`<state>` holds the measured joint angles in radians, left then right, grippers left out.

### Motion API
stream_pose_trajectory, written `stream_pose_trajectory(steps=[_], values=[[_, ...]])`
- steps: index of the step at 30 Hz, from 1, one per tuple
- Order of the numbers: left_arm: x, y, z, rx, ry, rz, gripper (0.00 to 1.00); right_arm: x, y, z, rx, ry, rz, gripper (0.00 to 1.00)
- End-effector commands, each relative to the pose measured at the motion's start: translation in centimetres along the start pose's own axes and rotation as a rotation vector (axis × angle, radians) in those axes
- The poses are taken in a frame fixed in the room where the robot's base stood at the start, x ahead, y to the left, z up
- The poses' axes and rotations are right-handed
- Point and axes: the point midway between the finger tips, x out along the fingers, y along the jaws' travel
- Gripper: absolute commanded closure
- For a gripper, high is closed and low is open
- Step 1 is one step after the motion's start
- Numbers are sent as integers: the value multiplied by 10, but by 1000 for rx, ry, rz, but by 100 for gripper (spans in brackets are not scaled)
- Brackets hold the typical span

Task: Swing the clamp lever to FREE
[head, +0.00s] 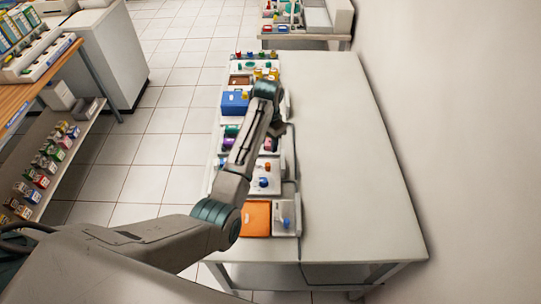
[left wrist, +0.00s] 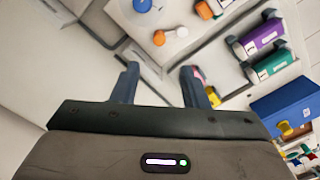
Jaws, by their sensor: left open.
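I cannot pick out the clamp lever or any FREE marking with certainty; the parts are small and my left arm covers some of them. In the left wrist view my left gripper (left wrist: 158,76) is open, with nothing between its fingers. It is over the white and grey fixtures on the table. A pink part (left wrist: 198,73) and a yellow part (left wrist: 213,97) show by the right-hand finger, partly hidden. In the head view the left forearm reaches over the row of fixtures, and the fingertips are not clear. My right gripper is not in view.
The fixtures line the left side of a white table (head: 350,150); its right side is clear. A blue box (head: 235,102) stands left of my wrist, also in the left wrist view (left wrist: 283,105). An orange panel (head: 256,218) is near the front. A wall borders the right.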

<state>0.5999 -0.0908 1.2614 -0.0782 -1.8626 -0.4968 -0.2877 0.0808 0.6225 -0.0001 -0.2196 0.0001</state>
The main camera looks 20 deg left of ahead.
Motion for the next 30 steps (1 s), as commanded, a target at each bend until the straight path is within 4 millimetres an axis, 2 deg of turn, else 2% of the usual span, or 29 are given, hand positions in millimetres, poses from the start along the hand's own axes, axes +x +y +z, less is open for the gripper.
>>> stream_pose_trajectory(steps=[5, 9, 15, 18, 24, 30], values=[[16, 0, 0, 2, -5, 3, 60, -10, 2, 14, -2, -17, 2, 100], [42, 1, 1, 1, -6, 3, 60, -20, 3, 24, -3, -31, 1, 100], [80, 1, 1, 1, -4, 2, 60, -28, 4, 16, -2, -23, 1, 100], [92, 0, 0, 1, -2, 1, 60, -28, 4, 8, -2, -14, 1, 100], [105, 0, 0, 1, -1, 0, 60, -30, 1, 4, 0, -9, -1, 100], [107, 0, 0, 0, 1, 0, 60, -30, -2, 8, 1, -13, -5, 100]])
